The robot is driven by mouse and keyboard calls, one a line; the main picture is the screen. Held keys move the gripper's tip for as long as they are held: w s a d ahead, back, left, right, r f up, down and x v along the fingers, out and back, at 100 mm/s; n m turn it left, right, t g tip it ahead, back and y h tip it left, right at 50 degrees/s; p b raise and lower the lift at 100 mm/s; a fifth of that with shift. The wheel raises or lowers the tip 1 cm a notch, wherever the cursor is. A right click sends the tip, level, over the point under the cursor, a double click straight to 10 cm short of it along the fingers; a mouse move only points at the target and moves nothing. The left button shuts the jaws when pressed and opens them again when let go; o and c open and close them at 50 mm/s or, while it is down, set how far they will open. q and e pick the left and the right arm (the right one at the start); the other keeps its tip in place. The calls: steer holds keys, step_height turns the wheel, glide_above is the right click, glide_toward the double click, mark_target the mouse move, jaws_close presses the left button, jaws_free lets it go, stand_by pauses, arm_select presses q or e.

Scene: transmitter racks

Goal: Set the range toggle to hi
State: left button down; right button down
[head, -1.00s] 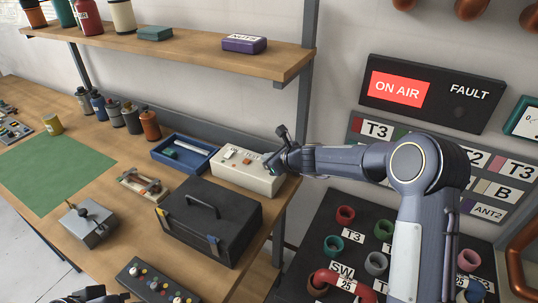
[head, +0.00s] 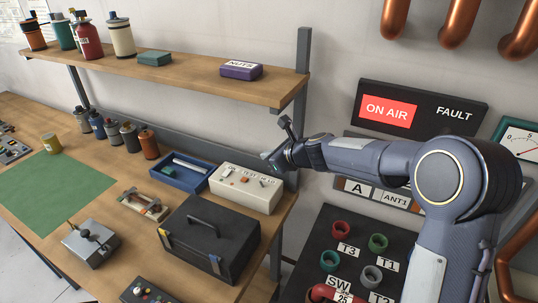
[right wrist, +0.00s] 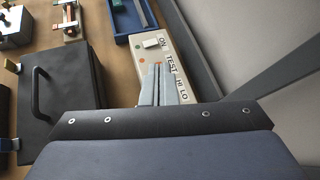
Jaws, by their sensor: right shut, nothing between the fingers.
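The white control box (head: 240,201) sits at the right end of the wooden bench. Its top carries a white rocker, an orange button and small switches; in the right wrist view the box (right wrist: 142,58) has labels reading ON, TEST and HI LO (right wrist: 181,88). My right gripper (head: 266,156) is shut and empty, above the back of the box in the head view. In the right wrist view its fingers (right wrist: 162,72) cover part of the box top beside the HI LO label. I cannot make out the range toggle's position. My left gripper is not in view.
A black toolbox (head: 207,238) stands just in front of the control box. A blue tray (head: 178,183) lies to its left. The shelf (head: 170,71) and its grey post (head: 302,90) are close above and behind. A dark jack panel (head: 310,260) is at right.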

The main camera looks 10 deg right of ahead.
steer(key=s+d+r+n+g+b, duration=0.1)
steer(key=s+d+r+n, duration=0.15)
steer(key=s+n, duration=0.5)
steer(key=s+d+r+n+g+b, duration=0.15)
steer(key=s+d+n, duration=0.25)
steer(key=s, duration=0.6)
steer(key=s+d+f+n+h, duration=0.1)
steer(key=s+f+n, duration=0.2)
steer(key=s, duration=0.4)
steer(key=s+d+f+n+g+h+b, duration=0.1)
steer(key=s+d+f+n, duration=0.1)
steer(key=s+n, duration=0.4)
steer(key=s+d+f+n+h, duration=0.1)
steer(key=s+f+n, duration=0.3)
steer(key=s, duration=0.6)
steer(key=shift+s+d+f+n+b, duration=0.2)
steer(key=shift+d+f+n+b, duration=0.2)
steer(key=shift+d+f, duration=0.1)
steer(key=shift+g, duration=0.25)
